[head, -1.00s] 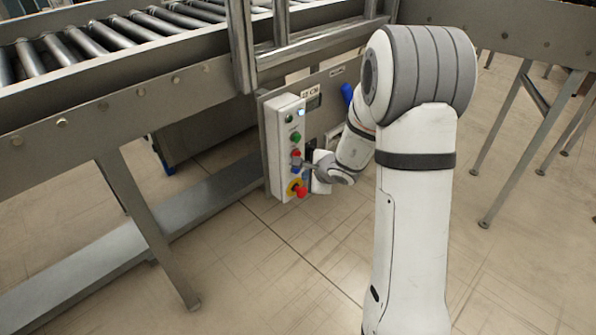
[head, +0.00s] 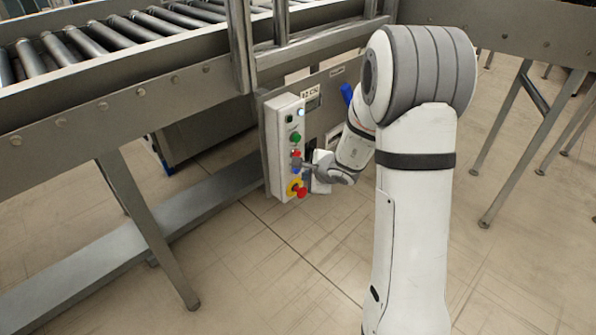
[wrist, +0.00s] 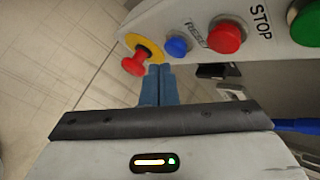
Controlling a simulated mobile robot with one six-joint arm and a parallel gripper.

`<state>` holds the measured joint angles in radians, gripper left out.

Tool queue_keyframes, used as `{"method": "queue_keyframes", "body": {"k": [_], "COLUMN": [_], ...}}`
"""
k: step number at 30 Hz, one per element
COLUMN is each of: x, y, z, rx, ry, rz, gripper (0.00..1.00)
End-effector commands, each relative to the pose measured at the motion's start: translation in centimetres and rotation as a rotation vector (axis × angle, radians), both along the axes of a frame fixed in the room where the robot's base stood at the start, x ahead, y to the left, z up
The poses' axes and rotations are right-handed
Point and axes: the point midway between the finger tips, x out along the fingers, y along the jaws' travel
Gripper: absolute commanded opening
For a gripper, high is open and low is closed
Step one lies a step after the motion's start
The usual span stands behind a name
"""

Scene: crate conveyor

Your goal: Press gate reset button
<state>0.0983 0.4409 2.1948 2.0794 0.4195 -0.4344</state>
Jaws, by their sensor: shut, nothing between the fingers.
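A white control box (head: 284,150) hangs on the conveyor's side. Its blue button (wrist: 177,46), next to the word RESET, shows in the wrist view; in the head view it is small beside my gripper. My gripper (wrist: 159,70) is shut and empty, with its blue fingertips side by side. In the wrist view the tips appear just below the blue button and right of the red emergency-stop knob (wrist: 135,63). In the head view my gripper (head: 301,164) points at the box's lower half. I cannot tell whether the tips touch the box.
A red button (wrist: 226,36) beside the word STOP and a green button (wrist: 306,25) share the panel. The emergency-stop knob sticks out close to my fingers. A conveyor leg (head: 150,230) stands at left. The floor (head: 260,270) in front is clear.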

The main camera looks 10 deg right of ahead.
Motion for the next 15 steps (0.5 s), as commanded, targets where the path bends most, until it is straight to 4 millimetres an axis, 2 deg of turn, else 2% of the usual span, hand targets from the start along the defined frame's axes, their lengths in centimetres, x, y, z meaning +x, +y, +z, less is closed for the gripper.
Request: {"method": "queue_keyframes", "body": {"k": [15], "x": [0.69], "y": [0.51], "z": [0.04], "rx": [-0.001], "ry": [0.000], "rz": [0.001], "gripper": [0.00]}}
